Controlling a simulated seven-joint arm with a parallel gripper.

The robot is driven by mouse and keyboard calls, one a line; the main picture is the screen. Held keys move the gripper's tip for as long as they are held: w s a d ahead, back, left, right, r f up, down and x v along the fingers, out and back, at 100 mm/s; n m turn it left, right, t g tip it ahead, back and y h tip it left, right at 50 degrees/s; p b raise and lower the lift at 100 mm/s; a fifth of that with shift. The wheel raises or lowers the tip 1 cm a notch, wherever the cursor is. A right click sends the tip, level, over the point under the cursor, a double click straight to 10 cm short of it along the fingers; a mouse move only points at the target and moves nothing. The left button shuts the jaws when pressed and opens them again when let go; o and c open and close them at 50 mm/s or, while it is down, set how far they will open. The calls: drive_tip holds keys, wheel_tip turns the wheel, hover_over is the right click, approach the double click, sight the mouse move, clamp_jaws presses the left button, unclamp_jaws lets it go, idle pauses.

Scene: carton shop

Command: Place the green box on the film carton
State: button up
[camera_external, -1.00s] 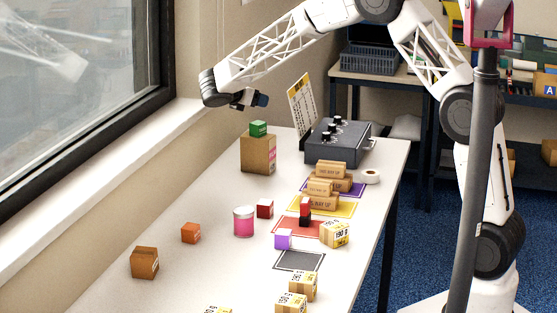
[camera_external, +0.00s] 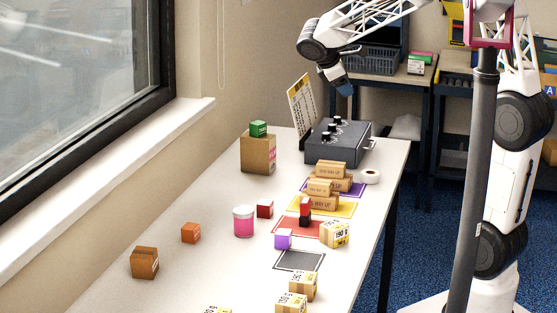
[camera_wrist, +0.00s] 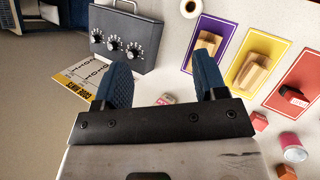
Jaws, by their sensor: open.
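The green box (camera_external: 258,128) rests on top of a tall brown carton (camera_external: 256,154) with a pink mark, near the back left of the table. I cannot read a film label on this carton. My gripper (camera_external: 346,88) is open and empty, up in the air above and behind the grey knob box, to the right of and apart from the green box. In the wrist view its two blue fingers (camera_wrist: 162,88) are spread, with a small pink-and-white patch visible between them. The green box is not visible in the wrist view.
A grey knob box (camera_external: 338,142) and an upright yellow-and-white sign (camera_external: 301,106) stand at the back. Purple, yellow (camera_external: 347,209) and red mats hold small cartons and blocks. A pink jar (camera_external: 243,221) stands mid-table. The dark mat (camera_external: 299,261) is empty.

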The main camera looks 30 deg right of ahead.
drive_tip(key=s+d+f+m+y, duration=0.1)
drive_tip(key=s+m, duration=0.3)
drive_tip(key=s, duration=0.7)
drive_tip(key=s+d+f+m+t+y, duration=0.1)
drive_tip(key=s+d+m+y, duration=0.2)
drive_tip(key=s, duration=0.8)
drive_tip(key=s+d+f+m+y, duration=0.1)
drive_tip(key=s+d+m+y, duration=0.1)
drive_tip(key=s+m, duration=0.4)
drive_tip(key=s+y, duration=0.1)
drive_tip(key=s, duration=0.4)
drive_tip(key=shift+d+f, duration=0.3)
